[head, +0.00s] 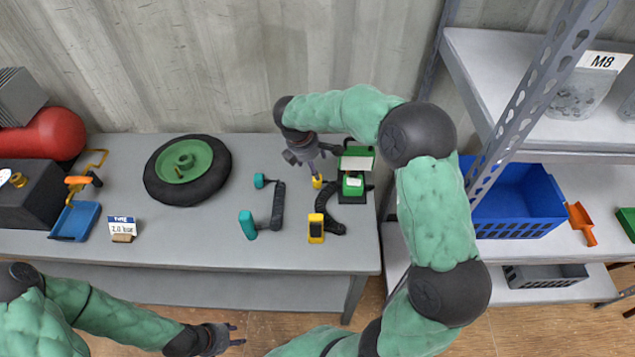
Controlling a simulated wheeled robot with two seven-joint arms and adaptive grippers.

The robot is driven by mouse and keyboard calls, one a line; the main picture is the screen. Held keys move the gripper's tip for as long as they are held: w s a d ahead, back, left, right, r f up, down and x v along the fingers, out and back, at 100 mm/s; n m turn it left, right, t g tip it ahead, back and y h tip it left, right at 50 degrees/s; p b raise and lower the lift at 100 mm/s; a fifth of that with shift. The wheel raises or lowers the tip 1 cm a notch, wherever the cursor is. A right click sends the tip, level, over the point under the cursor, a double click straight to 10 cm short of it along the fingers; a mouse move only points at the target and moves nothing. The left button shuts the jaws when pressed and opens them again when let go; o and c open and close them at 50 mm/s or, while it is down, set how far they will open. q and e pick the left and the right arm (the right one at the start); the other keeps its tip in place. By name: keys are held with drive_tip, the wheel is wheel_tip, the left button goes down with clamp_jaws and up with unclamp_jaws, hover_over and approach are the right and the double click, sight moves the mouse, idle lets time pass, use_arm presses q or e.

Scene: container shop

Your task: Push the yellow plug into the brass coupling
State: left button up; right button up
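A small yellow piece (317,182), which looks like the yellow plug, is at the fingertips of my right gripper (314,172), over the right part of the bench. Whether the fingers grip it or only stand above it is too small to tell. A brass-coloured round fitting (18,179), probably the brass coupling, sits on the dark box at the far left of the bench. My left gripper (239,335) is low in front of the bench, with its fingers apart and nothing between them. It is far from both pieces.
The bench (200,235) also holds a wheel (152,180), a teal-ended dark tool (278,205), a yellow-and-black block (316,228), a green device (353,184) and a blue tray (75,222). A red tank (52,135) stands left. Shelving with a blue crate (520,195) is at right.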

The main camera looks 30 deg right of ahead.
drive_tip(key=b+x, duration=0.1)
drive_tip(key=x, duration=0.3)
drive_tip(key=shift+a, duration=0.1)
drive_tip(key=x, duration=0.1)
drive_tip(key=b+x, duration=0.1)
drive_tip(key=x, duration=0.1)
drive_tip(key=b+x, duration=0.1)
drive_tip(key=shift+s+a+f, duration=0.25)
drive_tip(key=shift+f, duration=0.1)
drive_tip(key=shift+d+f+b, duration=0.1)
drive_tip(key=shift+f+b, duration=0.2)
